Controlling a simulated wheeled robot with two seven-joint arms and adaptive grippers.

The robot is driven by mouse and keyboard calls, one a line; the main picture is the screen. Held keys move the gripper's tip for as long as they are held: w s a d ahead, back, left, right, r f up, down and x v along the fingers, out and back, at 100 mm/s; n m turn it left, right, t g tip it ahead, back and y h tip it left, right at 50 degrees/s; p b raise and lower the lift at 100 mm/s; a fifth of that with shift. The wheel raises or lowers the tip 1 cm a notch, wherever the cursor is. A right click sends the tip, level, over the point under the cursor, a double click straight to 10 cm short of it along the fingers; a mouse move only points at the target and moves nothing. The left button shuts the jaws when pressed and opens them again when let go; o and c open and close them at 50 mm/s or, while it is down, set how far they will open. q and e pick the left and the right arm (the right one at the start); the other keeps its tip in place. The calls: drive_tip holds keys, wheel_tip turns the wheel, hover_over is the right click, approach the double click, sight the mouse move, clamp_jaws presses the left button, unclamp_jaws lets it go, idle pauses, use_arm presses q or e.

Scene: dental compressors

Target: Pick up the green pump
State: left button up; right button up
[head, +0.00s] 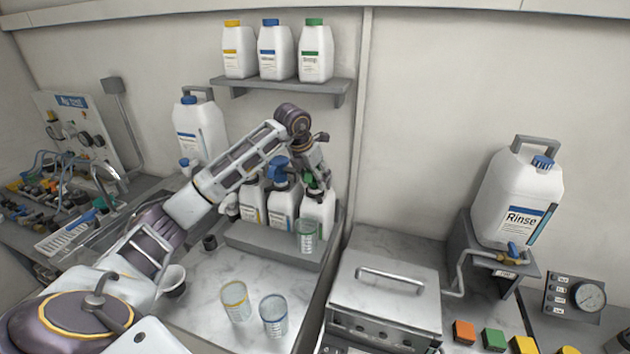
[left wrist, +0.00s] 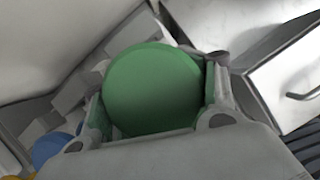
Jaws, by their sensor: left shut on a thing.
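The green pump (head: 316,182) is on the rightmost of the white bottles on the low grey stand, and it is mostly hidden by my gripper in the head view. In the left wrist view the round green pump top (left wrist: 153,88) fills the middle, between the fingers. My left gripper (head: 318,178) reaches down over it and is shut on it. The white bottle (head: 317,208) under the pump stands upright on the stand. My right gripper is not in view.
A blue-pump bottle (head: 284,205) stands close to the left. A clear cup with a green rim (head: 307,238) stands in front of the bottle. Two more cups (head: 236,300) (head: 273,315) stand on the counter. A shelf (head: 282,86) with capped bottles is above. A metal box (head: 385,290) stands to the right.

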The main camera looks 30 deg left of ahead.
use_arm(q)
drive_tip(key=shift+r+b, duration=0.5)
drive_tip(key=shift+r, duration=4)
drive_tip(key=shift+s+f, duration=0.1)
drive_tip(key=shift+s, duration=0.05)
